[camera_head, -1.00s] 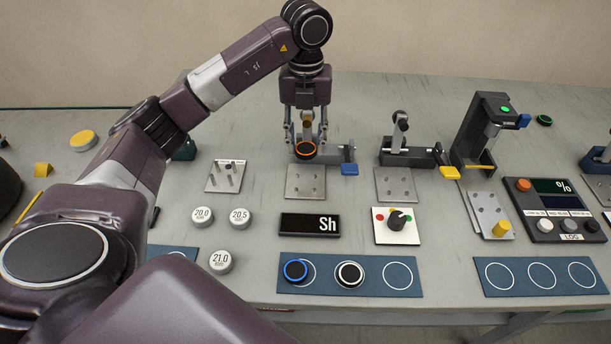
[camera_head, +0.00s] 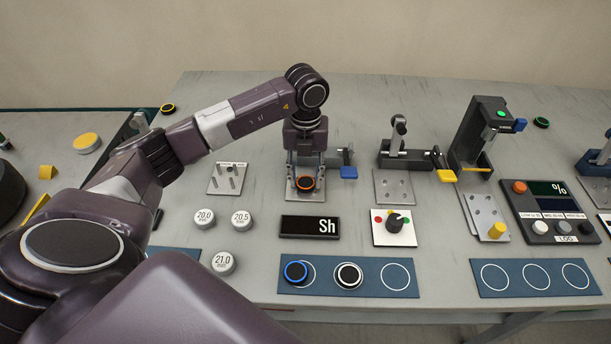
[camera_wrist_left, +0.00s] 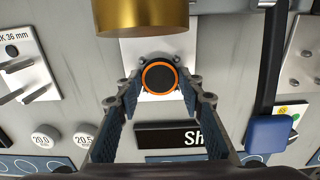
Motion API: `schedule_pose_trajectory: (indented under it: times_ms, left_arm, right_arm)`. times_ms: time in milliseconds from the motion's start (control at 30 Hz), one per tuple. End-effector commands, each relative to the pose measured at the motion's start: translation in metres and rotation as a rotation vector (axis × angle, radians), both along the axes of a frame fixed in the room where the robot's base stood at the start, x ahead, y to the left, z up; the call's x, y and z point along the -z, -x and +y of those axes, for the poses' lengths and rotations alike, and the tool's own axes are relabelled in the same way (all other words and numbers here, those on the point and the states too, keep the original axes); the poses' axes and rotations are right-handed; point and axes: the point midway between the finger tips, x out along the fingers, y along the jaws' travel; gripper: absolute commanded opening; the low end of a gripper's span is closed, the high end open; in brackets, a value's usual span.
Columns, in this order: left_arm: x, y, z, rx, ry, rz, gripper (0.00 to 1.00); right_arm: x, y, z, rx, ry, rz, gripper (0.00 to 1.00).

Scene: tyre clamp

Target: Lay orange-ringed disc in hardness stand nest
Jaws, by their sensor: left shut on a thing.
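The orange-ringed disc (camera_head: 305,184) is black with an orange rim. My left gripper (camera_head: 305,181) is shut on it over the pale plate of the hardness stand (camera_head: 291,196). In the left wrist view the disc (camera_wrist_left: 160,77) sits between the blue-padded fingertips (camera_wrist_left: 160,86), in front of the stand's plate (camera_wrist_left: 184,52). Small dark pins show around the disc. A brass cylinder (camera_wrist_left: 141,16) of the stand hangs close by at the top. I cannot tell whether the disc touches the plate. My right gripper is not in view.
The stand's blue-ended lever (camera_head: 348,172) is right of my gripper. The dark Sh display (camera_head: 310,226) lies in front. A blue mat (camera_head: 330,290) holds a blue-ringed disc (camera_head: 296,271) and a white-ringed disc (camera_head: 348,275). Another stand (camera_head: 405,158) stands to the right.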

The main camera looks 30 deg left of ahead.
Motion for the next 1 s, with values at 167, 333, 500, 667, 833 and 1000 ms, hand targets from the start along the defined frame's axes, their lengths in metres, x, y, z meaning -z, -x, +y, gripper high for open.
schedule_pose_trajectory:
  times_ms: [167,333,500,667,833,1000]
  left_arm:
    - [0.002,0.0,0.0,0.0,0.0,0.0,0.43]
    - [0.002,0.0,0.0,0.0,0.0,0.0,0.53]
    - [0.002,0.0,0.0,0.0,0.0,0.0,0.53]
    - [-0.006,-0.001,0.0,0.0,0.001,-0.004,0.53]
    - [-0.037,-0.002,0.0,-0.001,0.001,-0.008,0.53]
    - [-0.076,-0.002,0.0,0.0,0.0,-0.007,0.53]
  right_arm:
    - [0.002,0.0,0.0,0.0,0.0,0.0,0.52]
    - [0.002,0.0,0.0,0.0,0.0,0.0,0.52]
    - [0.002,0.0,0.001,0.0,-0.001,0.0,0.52]
    - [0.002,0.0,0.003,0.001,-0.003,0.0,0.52]
    - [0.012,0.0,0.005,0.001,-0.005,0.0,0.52]
    - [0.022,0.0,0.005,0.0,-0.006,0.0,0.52]
